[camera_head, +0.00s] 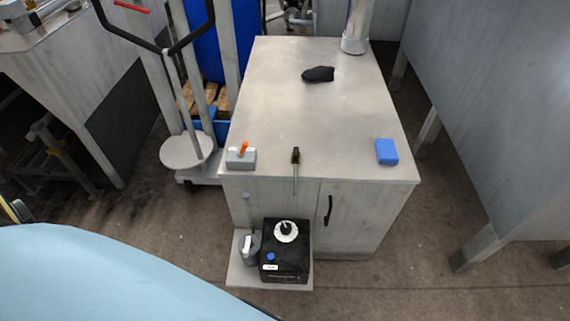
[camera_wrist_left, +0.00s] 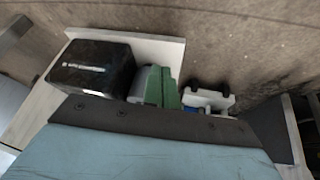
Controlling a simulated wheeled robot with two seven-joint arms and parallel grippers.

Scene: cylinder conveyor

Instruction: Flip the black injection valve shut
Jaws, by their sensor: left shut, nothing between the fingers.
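A black box (camera_head: 287,262) stands on a low shelf in front of the cabinet in the head view. A white round disc (camera_head: 279,238) with a small upright black part (camera_head: 286,227) is on its top, beside a blue cap (camera_head: 271,256). I cannot tell whether this black part is the injection valve, or its position. In the left wrist view a black box (camera_wrist_left: 95,70) with white lettering stands on a pale board. Contact is unclear. My right gripper is not in view.
A grey device (camera_head: 249,245) with a white part stands left of the black box. On the cabinet top (camera_head: 325,125) lie a screwdriver (camera_head: 295,163), a blue block (camera_head: 387,151), a grey block with an orange lever (camera_head: 241,156) and a dark item (camera_head: 318,74). Its middle is clear.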

